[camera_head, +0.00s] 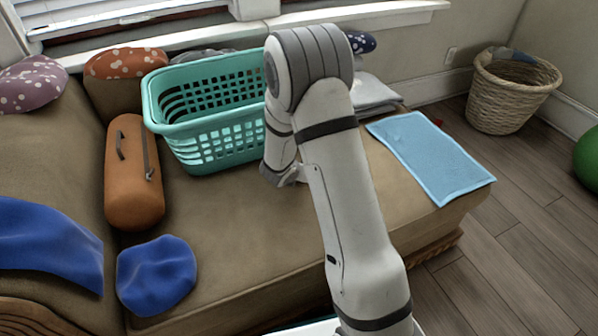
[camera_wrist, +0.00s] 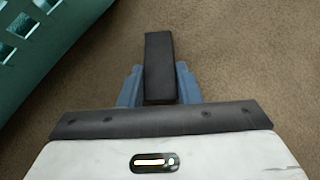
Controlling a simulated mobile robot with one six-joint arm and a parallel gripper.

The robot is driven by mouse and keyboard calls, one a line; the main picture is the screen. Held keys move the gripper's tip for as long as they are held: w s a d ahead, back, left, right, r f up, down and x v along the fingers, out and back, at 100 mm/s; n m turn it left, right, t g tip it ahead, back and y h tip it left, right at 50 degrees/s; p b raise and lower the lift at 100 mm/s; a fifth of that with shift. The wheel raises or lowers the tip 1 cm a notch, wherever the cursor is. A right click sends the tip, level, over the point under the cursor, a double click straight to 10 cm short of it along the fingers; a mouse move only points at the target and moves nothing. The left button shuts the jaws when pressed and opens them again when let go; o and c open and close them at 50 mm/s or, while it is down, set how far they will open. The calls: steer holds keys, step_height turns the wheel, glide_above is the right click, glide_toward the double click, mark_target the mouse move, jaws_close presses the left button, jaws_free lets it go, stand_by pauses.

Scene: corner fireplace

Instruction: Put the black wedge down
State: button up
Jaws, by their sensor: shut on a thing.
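The black wedge (camera_wrist: 159,62) shows in the wrist view as a dark narrow block between the blue fingers of my gripper (camera_wrist: 160,86). My gripper is shut on it, and the wedge sticks out past the fingertips. Brown sofa fabric (camera_wrist: 240,55) lies below it; I cannot tell whether the wedge touches the fabric. In the head view my arm hides the gripper and the wedge, close to the right part of the teal basket.
The teal laundry basket (camera_head: 222,143) stands on the sofa seat (camera_head: 225,230); its side also shows in the wrist view (camera_wrist: 45,50). An orange bolster (camera_head: 133,190) and blue cloth (camera_head: 156,274) lie left. A light blue mat (camera_head: 428,155) lies right. The seat front is clear.

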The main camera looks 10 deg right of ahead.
steer(key=shift+f, duration=0.2)
steer(key=o, duration=1)
steer(key=shift+c, duration=0.2)
steer(key=shift+r, duration=0.2)
